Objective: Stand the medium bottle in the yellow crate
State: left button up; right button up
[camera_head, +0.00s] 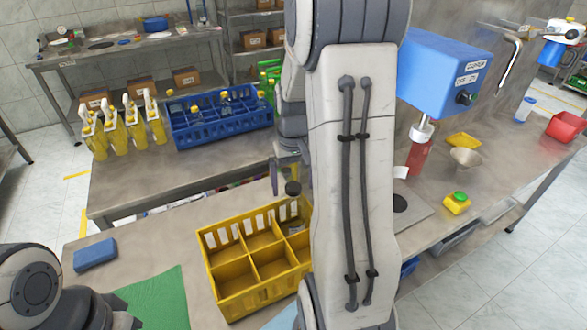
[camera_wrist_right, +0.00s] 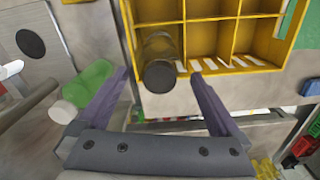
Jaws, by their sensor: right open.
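The yellow crate (camera_head: 252,268) stands on the near table in the head view, with several compartments; its rim also shows in the wrist view (camera_wrist_right: 235,17). A bottle with a dark round cap (camera_head: 293,188), which I take as the medium bottle, is at the crate's back right compartment. In the wrist view this clear grey bottle (camera_wrist_right: 160,48) looks upright inside a corner compartment, by the slotted wall. My right gripper (camera_head: 285,178) is open above it, and the wrist view shows its fingers (camera_wrist_right: 160,76) apart on either side, not visibly touching it.
A blue crate (camera_head: 222,118) with bottles and several yellow spray bottles (camera_head: 115,134) stand on the far table. A blue block (camera_head: 95,254) and green mat (camera_head: 155,300) lie left of the yellow crate. A green bottle (camera_wrist_right: 92,82) is close to a finger in the wrist view.

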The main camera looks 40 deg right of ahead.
notch_tip(320, 180, up, 6)
jog(key=shift+f, duration=0.15)
jog(key=s+a+n, duration=0.2)
jog(key=a+n, duration=0.1)
jog(key=a, duration=0.8)
jog(key=s+a+n, duration=0.2)
jog(key=a+n, duration=0.2)
jog(key=a, duration=0.6)
jog(key=s+a+n+y, duration=0.1)
jog(key=s+a+n, duration=0.4)
jog(key=s+a, duration=0.5)
jog(key=shift+s+f, duration=0.25)
jog(key=shift+s, duration=0.9)
jog(key=shift+a, duration=0.1)
